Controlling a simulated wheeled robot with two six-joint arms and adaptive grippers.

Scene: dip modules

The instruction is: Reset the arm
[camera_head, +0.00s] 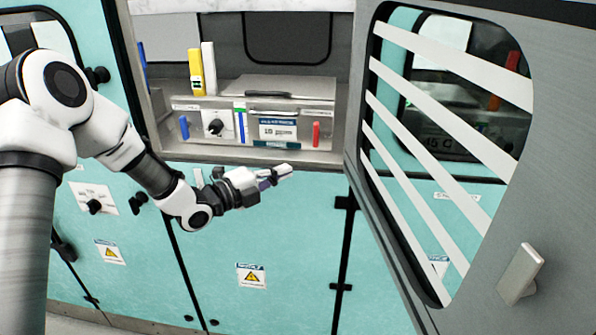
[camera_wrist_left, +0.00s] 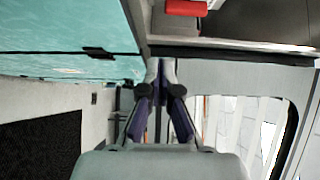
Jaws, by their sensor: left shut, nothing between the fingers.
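My left arm comes in from the left in the head view. Its gripper (camera_head: 280,174) is shut and empty, held in front of the teal cabinet just below the open compartment. In the left wrist view the gripper (camera_wrist_left: 161,68) points forward with its fingertips together and nothing between them. My right gripper is in neither view.
The open compartment holds a module panel (camera_head: 262,127) with a black knob, blue and red handles, and a yellow block (camera_head: 196,72) on top. A grey windowed door (camera_head: 560,170) stands open at right, its handle (camera_head: 520,274) low. Teal doors (camera_head: 270,225) lie below.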

